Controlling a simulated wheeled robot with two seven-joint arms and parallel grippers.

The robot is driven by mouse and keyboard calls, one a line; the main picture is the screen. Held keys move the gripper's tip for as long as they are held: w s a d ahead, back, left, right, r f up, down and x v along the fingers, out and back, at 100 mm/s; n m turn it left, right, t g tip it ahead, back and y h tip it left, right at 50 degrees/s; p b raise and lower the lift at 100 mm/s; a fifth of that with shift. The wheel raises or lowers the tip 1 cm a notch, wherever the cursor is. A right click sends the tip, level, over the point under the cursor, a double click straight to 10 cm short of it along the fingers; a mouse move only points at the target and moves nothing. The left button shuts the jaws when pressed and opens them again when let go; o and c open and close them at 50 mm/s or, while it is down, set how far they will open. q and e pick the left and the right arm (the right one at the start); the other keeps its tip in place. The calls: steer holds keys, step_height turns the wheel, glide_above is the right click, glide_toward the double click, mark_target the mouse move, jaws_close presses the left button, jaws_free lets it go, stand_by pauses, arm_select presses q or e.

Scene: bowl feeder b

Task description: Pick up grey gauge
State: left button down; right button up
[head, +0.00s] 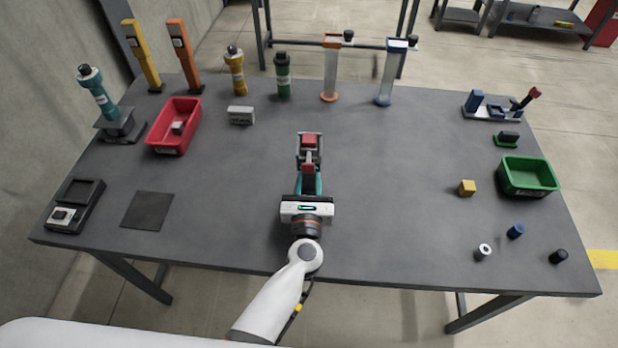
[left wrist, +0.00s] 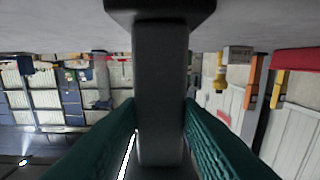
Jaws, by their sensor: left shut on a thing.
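The grey gauge (head: 308,156) is near the middle of the table, a dark grey body with red parts on top in the head view. In the left wrist view its dark grey post (left wrist: 160,80) runs between the teal fingers, with a wider dark end at the top of the picture. My left gripper (head: 309,183) is shut on it, one finger on each side of the post. The hand hides part of the gauge, and I cannot tell whether its base touches the table. My right gripper is not in view.
A grey block (head: 241,115) and a red bin (head: 190,108) are to the left. A green bin (head: 527,176), a yellow cube (head: 467,188) and small cylinders are to the right. Upright tools line the back edge. The table (head: 390,190) is clear around the gauge.

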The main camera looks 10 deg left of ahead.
arm_select(q)
steer(key=shift+s+r+p, duration=0.25)
steer(key=shift+r+p, duration=0.1)
steer(key=shift+r, duration=0.3)
steer(key=shift+s+r+p, duration=0.25)
steer(key=shift+r+p, duration=0.1)
steer(key=shift+r, duration=0.25)
steer(key=s+d+b, duration=0.1)
steer(key=s+b, duration=0.1)
steer(key=s, duration=1.5)
steer(key=shift+b, duration=0.4)
